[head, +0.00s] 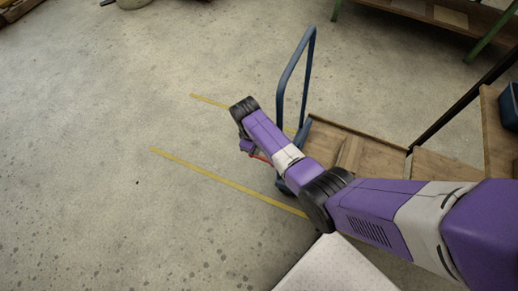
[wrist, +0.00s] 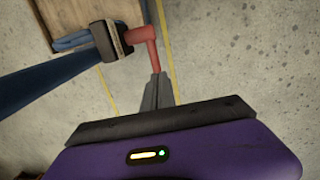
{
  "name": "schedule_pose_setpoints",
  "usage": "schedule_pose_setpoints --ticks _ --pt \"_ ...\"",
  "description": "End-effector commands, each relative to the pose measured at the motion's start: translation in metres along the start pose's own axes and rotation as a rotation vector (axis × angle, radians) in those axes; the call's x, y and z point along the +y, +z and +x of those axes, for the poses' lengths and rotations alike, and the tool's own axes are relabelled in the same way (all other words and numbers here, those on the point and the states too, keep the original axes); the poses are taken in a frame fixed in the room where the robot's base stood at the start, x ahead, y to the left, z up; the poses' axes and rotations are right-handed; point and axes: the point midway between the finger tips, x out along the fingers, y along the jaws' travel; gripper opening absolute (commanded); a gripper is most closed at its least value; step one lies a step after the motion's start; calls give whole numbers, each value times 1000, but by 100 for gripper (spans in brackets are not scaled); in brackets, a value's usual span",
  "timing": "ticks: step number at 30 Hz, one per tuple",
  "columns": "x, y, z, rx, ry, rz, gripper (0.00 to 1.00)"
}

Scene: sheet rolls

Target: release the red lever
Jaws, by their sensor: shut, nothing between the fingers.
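The red lever (wrist: 148,42) is an L-shaped bar beside a black bracket with a pale band (wrist: 108,42) on a blue tube (wrist: 45,80) in the wrist view. A small part of the red lever (head: 260,157) also shows in the head view, beside my arm. My gripper (wrist: 157,80) is shut and empty. Its grey fingertips are at the lower end of the red lever; I cannot tell whether they touch it. In the head view my arm largely hides the gripper and the bracket.
A blue-handled cart (head: 281,95) with a wooden deck (head: 370,155) stands beside my arm. Yellow lines (head: 220,182) mark the concrete floor. A white perforated surface (head: 338,268) is at the bottom. A green-legged bench (head: 430,12) stands at the top right. The left floor is mostly clear.

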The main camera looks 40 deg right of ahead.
Motion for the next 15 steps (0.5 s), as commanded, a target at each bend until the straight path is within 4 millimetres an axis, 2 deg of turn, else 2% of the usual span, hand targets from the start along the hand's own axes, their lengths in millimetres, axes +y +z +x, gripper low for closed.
schedule_pose_setpoints --ticks 1,6,10,15 --pt "1 -3 -14 6 4 0 0" --pt "1 -6 -48 6 4 0 0" --pt "0 -7 -69 5 3 -1 0" --pt "0 -8 -84 3 2 0 0"
